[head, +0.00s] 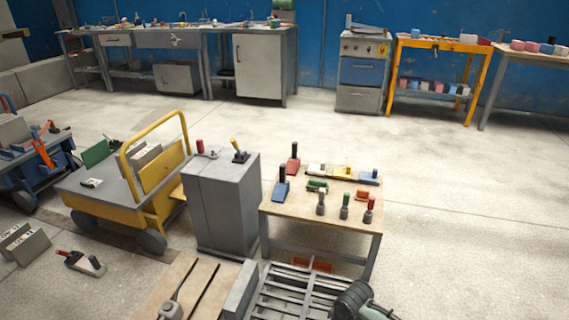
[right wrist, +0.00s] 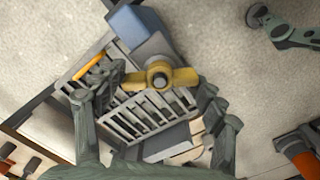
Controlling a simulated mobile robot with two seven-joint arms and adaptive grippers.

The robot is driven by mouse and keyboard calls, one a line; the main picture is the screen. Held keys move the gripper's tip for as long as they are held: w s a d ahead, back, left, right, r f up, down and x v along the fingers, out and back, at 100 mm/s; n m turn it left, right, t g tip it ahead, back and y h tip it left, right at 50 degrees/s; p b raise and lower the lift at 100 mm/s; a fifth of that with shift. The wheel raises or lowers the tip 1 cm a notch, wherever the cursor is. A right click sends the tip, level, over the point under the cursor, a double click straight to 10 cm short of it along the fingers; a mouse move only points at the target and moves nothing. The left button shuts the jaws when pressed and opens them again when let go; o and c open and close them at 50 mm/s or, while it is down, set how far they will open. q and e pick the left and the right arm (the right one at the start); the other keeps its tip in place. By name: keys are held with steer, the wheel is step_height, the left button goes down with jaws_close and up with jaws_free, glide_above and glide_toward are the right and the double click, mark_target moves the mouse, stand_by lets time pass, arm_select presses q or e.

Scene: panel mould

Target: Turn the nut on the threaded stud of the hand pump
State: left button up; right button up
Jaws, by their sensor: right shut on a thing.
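In the right wrist view, a yellow two-winged nut (right wrist: 182,77) sits around a grey stud end (right wrist: 160,80). My right gripper (right wrist: 160,84) has one finger at each end of the nut's wings and is shut on it. A slatted grey frame (right wrist: 125,118) lies below the nut in this view. I cannot clearly make out the pump's body. The nut does not show in the head view.
In the head view, the slatted frame (head: 292,292) lies at the bottom, by a small table (head: 285,207) with several tools. A grey cabinet (head: 222,205) and a yellow cart (head: 157,190) stand to its left. The floor at right is clear.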

steer(key=shift+s+a+m, duration=0.1)
steer(key=shift+m, duration=1)
jaws_close()
steer(key=shift+m, duration=0.6)
steer(key=m, duration=0.3)
steer(key=o, duration=1)
jaws_free()
steer(key=shift+r, duration=0.1)
step_height(320, 180, up, 12)
steer(key=shift+f, duration=0.1)
